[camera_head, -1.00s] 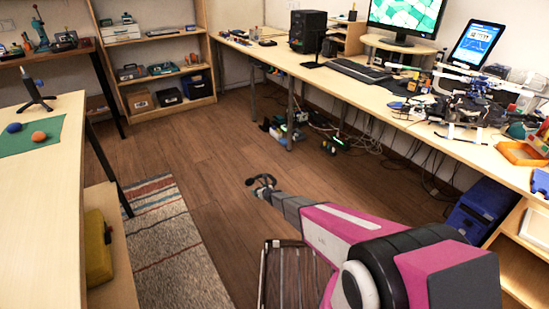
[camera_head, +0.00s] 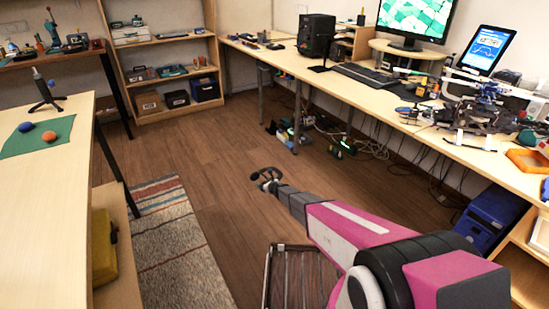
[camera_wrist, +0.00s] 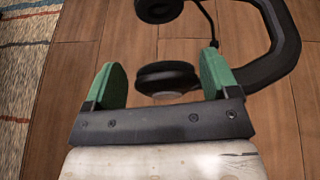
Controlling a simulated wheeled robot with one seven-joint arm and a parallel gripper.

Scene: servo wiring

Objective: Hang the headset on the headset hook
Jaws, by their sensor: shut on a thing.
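The black headset (camera_wrist: 288,45) has a curved band and two round ear cups. My gripper (camera_wrist: 162,66) has green fingers, shut on the headset, with the lower ear cup between them in the wrist view. The band curves away to the right of the fingers, and part of the headset is cut off at the top edge. In the head view the headset (camera_head: 266,174) is small and dark at the end of my outstretched arm, above the wooden floor.
A long desk (camera_head: 345,92) along the right wall holds a monitor (camera_head: 410,22), a tablet (camera_head: 487,48) and a drone. Cables and a blue bin (camera_head: 490,215) lie below it. A table (camera_head: 50,215) stands at left beside a striped rug (camera_head: 175,250). Open floor (camera_head: 215,190) lies between.

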